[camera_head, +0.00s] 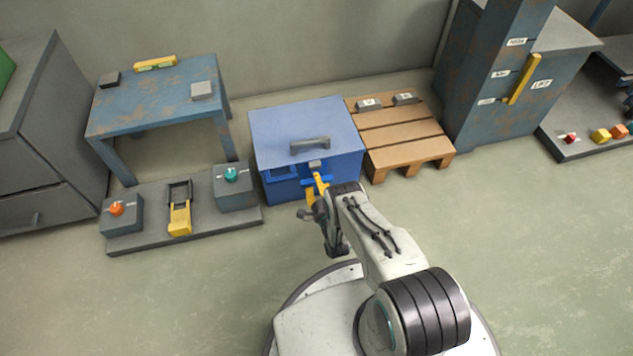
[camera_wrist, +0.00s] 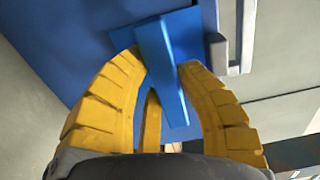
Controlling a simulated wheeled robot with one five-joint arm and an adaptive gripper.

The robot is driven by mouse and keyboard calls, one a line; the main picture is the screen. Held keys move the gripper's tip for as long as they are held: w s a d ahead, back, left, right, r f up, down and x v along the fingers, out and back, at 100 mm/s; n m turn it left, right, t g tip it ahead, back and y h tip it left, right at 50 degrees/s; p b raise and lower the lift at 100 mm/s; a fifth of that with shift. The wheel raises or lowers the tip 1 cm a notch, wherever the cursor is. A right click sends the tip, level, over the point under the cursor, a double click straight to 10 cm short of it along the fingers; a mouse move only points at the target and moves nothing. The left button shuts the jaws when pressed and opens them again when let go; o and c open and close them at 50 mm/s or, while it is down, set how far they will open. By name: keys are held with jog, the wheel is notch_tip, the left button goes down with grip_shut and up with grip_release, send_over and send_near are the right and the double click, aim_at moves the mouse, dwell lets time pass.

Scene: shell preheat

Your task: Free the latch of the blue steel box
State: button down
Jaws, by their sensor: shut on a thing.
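The blue steel box (camera_head: 300,118) stands on the floor against the back wall, its lid down and a dark grey handle (camera_head: 310,144) on top. A small grey catch (camera_head: 315,163) sits at the lid's front edge. My gripper (camera_head: 318,180) is at the box's front, just below that catch. In the wrist view, the yellow fingers of my gripper (camera_wrist: 166,78) are closed about a blue bar (camera_wrist: 160,60), which appears to be the latch lever. The bar stands out from the blue front. My arm and fingers hide part of the latch in the head view.
A wooden pallet (camera_head: 406,138) with two grey blocks is right of the box. A low grey platform (camera_head: 150,241) with two knob boxes and a yellow lever is at left. A blue table (camera_head: 150,105) stands behind it. The floor in front is clear.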

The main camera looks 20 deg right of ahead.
jog(key=shift+d, duration=0.1)
jog(key=c, duration=0.8)
grip_release()
jog(key=shift+c, duration=0.2)
jog(key=shift+n, duration=0.3)
